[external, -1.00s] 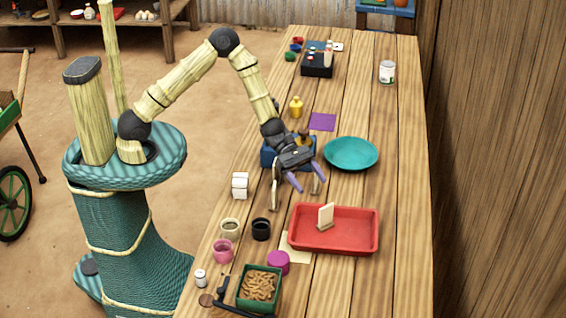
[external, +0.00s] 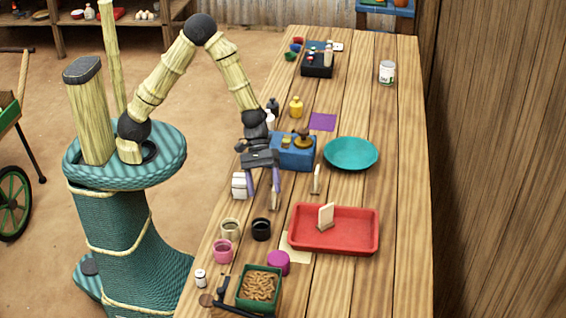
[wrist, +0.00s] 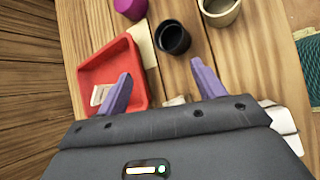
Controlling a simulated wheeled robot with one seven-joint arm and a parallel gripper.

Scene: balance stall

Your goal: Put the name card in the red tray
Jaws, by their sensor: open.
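A cream name card (external: 326,216) in a small wooden base stands upright inside the red tray (external: 352,249), near its back left. In the wrist view the red tray (wrist: 88,75) is at the left, with the card (wrist: 100,95) inside, partly behind a finger. My gripper (external: 263,187) is open, behind and left of the tray and apart from it. In the wrist view nothing is visibly held between its fingertips (wrist: 161,72). Two other thin, pale upright pieces stand on the table, one near my gripper (external: 274,201) and one behind the tray (external: 316,179).
A black cup (external: 261,229), beige cup (external: 230,229), pink cup (external: 222,251) and magenta round container (external: 278,263) stand left of the tray. A blue box (external: 295,154) and teal plate (external: 351,153) are behind. Table right of the tray is clear.

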